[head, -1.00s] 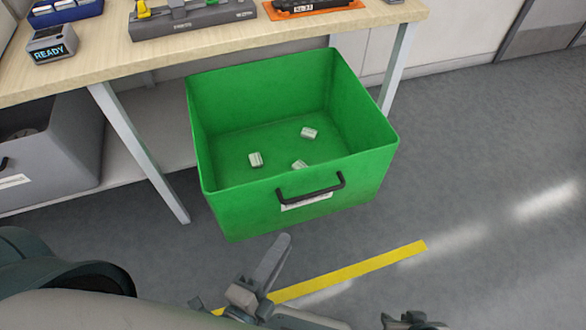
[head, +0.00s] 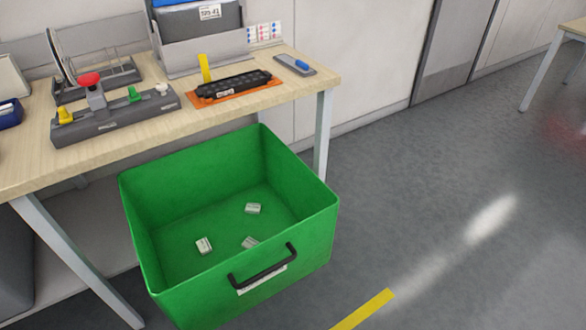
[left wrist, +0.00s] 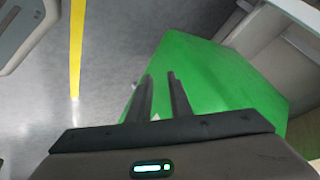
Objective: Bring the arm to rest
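My left gripper (left wrist: 158,98) shows in the left wrist view. Its two dark fingers stand a small gap apart with nothing seen between them. Behind them is the green bin (left wrist: 205,70), and the gripper is apart from it as far as I can tell. In the head view neither gripper shows. There the green bin (head: 300,222) stands in front of the workbench, with several small white pieces (head: 204,246) on its floor and a black handle (head: 263,266) on its front.
The wooden workbench (head: 190,131) carries a grey fixture (head: 117,116) with coloured knobs and a black part on an orange mat (head: 240,92). Grey floor (head: 430,200) is open to the right, with a yellow line (head: 364,309). Another table (head: 572,32) stands at the far right.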

